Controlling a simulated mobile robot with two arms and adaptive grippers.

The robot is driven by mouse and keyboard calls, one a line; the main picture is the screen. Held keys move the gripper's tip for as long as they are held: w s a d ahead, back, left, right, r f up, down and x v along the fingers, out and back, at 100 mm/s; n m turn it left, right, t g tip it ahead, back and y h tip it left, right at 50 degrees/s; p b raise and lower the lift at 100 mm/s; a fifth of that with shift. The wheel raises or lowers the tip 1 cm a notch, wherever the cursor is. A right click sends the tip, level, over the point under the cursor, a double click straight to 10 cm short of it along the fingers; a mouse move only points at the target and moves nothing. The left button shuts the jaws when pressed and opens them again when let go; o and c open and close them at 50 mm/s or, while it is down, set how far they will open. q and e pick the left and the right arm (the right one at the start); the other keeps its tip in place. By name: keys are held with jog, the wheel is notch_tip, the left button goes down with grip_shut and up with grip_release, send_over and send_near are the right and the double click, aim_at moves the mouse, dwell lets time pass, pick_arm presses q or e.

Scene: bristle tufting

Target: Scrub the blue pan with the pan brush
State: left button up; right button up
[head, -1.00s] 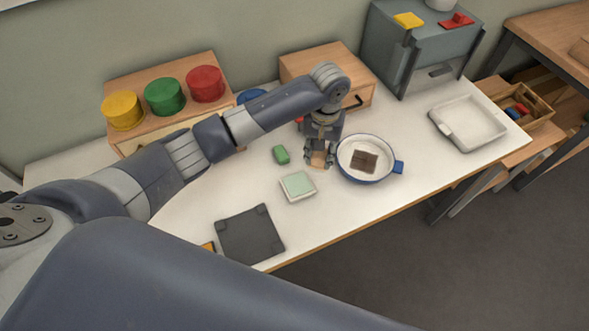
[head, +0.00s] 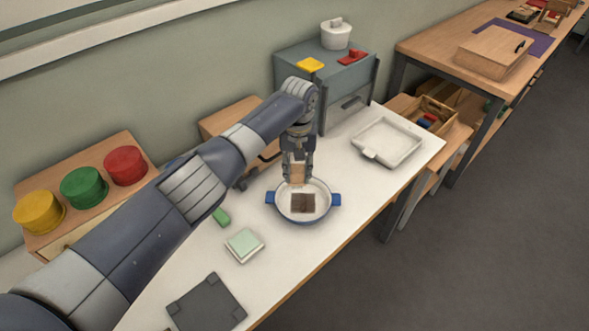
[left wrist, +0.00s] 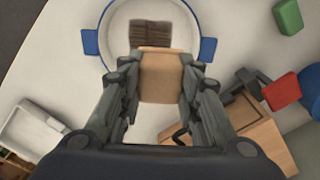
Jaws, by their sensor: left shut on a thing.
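The blue pan (head: 284,207) is round, with a white inside and two blue side handles, on the white table. A dark brown patch (head: 303,203) lies on its floor. My left gripper (head: 297,176) points down at the pan's far side, shut on a tan block, which I take as the pan brush (left wrist: 161,78). In the left wrist view the block is between the fingers, beside the brown patch (left wrist: 150,34) and overlapping the pan (left wrist: 118,38) in the picture. I cannot tell whether the brush touches the pan; its bristles are hidden. My right gripper is not in view.
A green block (head: 221,217), a pale green-topped square (head: 244,245) and a dark grey pad (head: 207,304) lie left of the pan. A white tray (head: 388,143) is at right. A wooden drawer box (head: 228,118) and grey cabinet (head: 335,88) stand behind.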

aim_at(297, 186)
pick_arm(q)
notch_tip(297, 186, down, 6)
jog(key=shift+f, duration=0.4)
dwell(0.3)
